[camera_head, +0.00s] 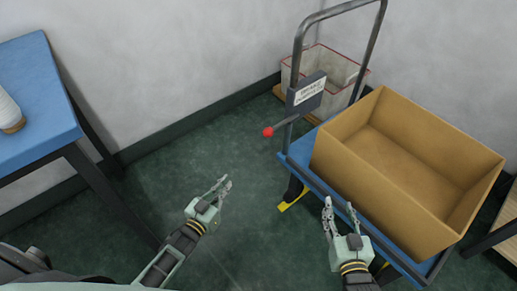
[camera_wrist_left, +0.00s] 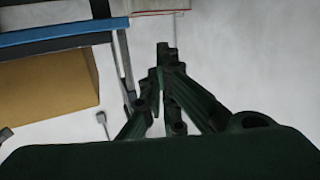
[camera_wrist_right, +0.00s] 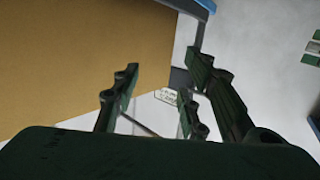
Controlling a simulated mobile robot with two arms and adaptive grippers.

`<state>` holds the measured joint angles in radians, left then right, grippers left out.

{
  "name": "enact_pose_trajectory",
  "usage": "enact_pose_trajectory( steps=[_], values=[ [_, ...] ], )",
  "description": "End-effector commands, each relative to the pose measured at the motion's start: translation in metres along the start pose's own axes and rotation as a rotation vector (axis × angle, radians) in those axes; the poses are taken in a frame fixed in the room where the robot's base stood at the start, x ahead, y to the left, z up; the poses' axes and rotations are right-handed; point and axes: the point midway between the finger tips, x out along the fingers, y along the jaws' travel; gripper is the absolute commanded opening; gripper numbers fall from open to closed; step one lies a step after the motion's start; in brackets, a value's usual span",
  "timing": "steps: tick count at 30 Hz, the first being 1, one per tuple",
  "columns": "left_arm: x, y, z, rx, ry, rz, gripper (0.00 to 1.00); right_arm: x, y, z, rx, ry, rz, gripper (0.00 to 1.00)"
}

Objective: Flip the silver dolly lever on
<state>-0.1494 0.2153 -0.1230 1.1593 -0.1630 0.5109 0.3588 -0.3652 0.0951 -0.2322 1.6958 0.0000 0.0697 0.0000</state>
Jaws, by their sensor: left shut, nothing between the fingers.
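The dolly (camera_head: 285,165) has a blue deck and a grey tube handle (camera_head: 298,52). A grey plate (camera_head: 308,98) on the handle carries a white label reading "BRAKE"; its smaller text is too small to read. The silver lever (camera_head: 290,122) sticks out from the plate down to the left and ends in a red knob (camera_head: 268,132). The labelled plate (camera_wrist_right: 167,96) also shows in the right wrist view. My left gripper (camera_head: 226,182) is shut and empty, below and left of the knob, apart from it. My right gripper (camera_head: 339,204) is open and empty, in front of the dolly.
A large brown box (camera_head: 355,160) fills most of the deck. A white bin with red trim (camera_head: 341,68) stands behind the handle. A blue table (camera_head: 45,100) with a white cone (camera_head: 8,108) is at the left. The floor left of the dolly is clear.

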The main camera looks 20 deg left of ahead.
Motion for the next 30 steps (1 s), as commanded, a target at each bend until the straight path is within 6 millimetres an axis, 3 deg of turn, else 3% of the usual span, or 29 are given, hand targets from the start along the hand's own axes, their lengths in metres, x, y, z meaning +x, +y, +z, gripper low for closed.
enact_pose_trajectory(
  steps=[1,5,9,15,21,30],
  values=[
    [0.011,-0.001,-0.008,0.004,0.084,0.024,0.0,0.004,-0.002,-0.016,0.0,0.085,-0.003,0.4],
    [0.025,0.006,-0.058,0.008,0.286,0.1,0.0,-0.004,-0.005,-0.085,0.003,0.291,-0.009,0.4],
    [0.024,0.018,-0.106,0.019,0.489,0.197,0.0,-0.031,-0.008,-0.153,0.007,0.507,-0.014,0.4],
    [0.006,0.036,-0.155,0.04,0.702,0.327,0.0,-0.083,-0.009,-0.223,0.013,0.748,-0.019,0.4],
    [-0.007,0.046,-0.177,0.053,0.797,0.396,0.0,-0.115,-0.009,-0.256,0.017,0.862,-0.021,0.4],
    [-0.009,0.048,-0.182,0.054,0.808,0.406,0.0,-0.12,-0.009,-0.262,0.017,0.876,-0.021,0.4]
  ],
)
